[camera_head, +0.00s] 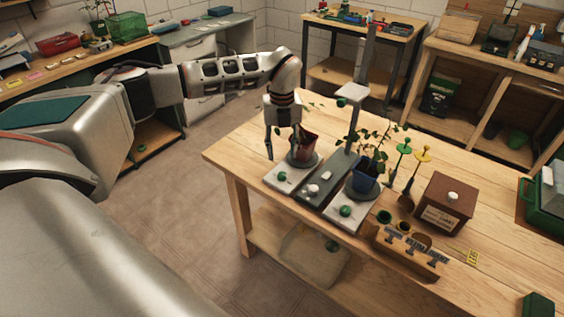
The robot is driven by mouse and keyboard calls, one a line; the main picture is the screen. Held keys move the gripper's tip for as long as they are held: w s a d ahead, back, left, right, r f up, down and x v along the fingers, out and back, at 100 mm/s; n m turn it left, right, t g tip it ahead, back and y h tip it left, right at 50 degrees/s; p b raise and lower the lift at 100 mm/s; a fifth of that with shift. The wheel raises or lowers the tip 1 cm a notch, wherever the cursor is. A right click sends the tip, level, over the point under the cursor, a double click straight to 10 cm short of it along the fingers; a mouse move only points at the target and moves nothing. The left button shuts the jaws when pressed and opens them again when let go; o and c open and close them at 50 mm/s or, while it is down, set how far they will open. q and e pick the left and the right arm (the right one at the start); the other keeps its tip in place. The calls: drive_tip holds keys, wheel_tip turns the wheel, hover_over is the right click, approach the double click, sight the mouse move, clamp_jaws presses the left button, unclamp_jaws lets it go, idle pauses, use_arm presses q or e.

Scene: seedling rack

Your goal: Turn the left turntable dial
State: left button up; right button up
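The left turntable (285,187) is a pale base with a round grey plate and a green dial (282,178) on its near-left part. A red pot (306,151) with a plant stands on its plate. My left gripper (282,150) points down over the back left of this turntable, its dark fingers apart. One finger hangs left of the pot, and the other is close to the pot; I cannot tell if it touches. No object shows held between them. The dial is uncovered, below and in front of the fingers. My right gripper is not in view.
Right of it, a matching turntable (337,214) has a green dial (345,211) and a blue pot (365,182) with a leafy plant. A dark panel and grey post (357,107) stand between them. A brown box (445,203) and wooden tool rack (405,252) are farther right.

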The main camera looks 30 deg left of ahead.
use_arm(q)
drive_tip(key=shift+r, duration=1.3)
